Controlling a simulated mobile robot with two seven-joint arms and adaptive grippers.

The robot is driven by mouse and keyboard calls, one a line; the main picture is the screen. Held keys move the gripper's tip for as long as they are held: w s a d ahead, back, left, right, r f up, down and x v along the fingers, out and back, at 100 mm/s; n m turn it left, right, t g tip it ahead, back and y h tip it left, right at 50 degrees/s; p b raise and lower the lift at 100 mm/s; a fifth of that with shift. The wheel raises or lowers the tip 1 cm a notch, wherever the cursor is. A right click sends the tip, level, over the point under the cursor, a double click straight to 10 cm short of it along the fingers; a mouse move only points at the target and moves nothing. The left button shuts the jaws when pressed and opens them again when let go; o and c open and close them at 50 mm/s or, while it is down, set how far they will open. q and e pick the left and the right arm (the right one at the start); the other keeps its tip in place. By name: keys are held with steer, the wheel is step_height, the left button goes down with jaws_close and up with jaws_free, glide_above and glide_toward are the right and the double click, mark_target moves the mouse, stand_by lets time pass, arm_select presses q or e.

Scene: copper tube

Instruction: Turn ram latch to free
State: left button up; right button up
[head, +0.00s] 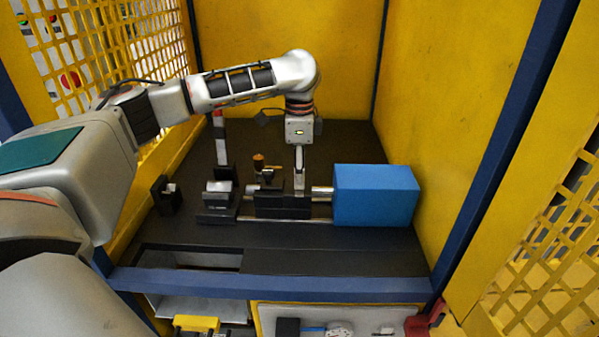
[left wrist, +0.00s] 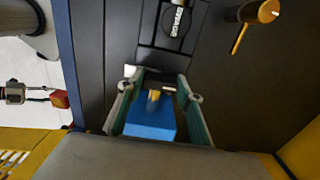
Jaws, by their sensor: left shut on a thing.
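My left gripper (head: 299,186) points straight down over the dark ram carriage (head: 270,210), just left of the blue box. In the left wrist view its two fingers (left wrist: 156,90) are on either side of a small dark and brass-coloured piece (left wrist: 154,97), which looks like the ram latch. The gripper is shut on it. The fingers hide most of the latch, so its exact angle cannot be told. My right gripper is in neither view.
The blue box (head: 375,196) stands close to the right of my gripper. A brass-coloured knob with a pin (head: 259,163) stands to the left. Black holders (head: 166,196) are further left. Yellow walls (head: 455,100) enclose the dark bench (head: 345,240).

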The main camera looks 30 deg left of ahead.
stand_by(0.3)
arm_select(q)
steer(key=o, duration=1.1)
step_height(320, 180, up, 12)
steer(key=shift+f, duration=0.1)
stand_by(0.3)
